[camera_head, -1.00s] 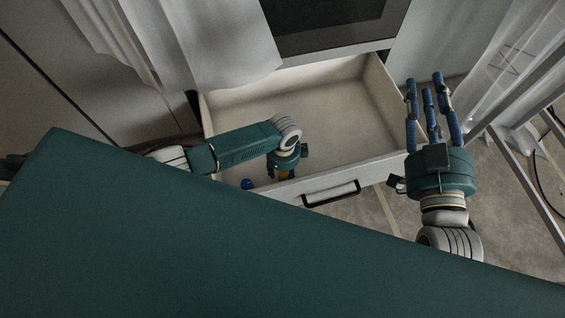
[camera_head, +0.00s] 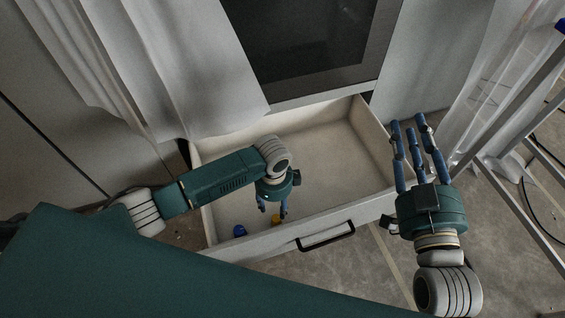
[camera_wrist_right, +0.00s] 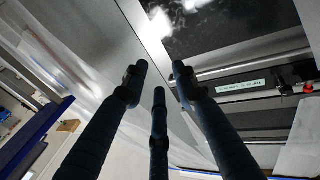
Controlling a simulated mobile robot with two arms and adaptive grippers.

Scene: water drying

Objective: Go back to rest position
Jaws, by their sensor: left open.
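My left gripper (camera_head: 273,209) points down inside the open drawer, near its front wall. Its blue fingers are partly hidden by its palm, and it is open. A small yellow object (camera_head: 276,220) lies by its fingertips, and I cannot tell whether they touch. My right gripper (camera_head: 408,127) is right of the drawer with its blue fingers spread, open and empty. In the right wrist view its fingers (camera_wrist_right: 160,82) stand apart with nothing between them.
The white drawer (camera_head: 330,141) is pulled out below a dark-fronted appliance (camera_head: 300,45). A white curtain (camera_head: 195,65) hangs at left. A metal frame (camera_head: 520,90) stands at right, close to my right gripper.

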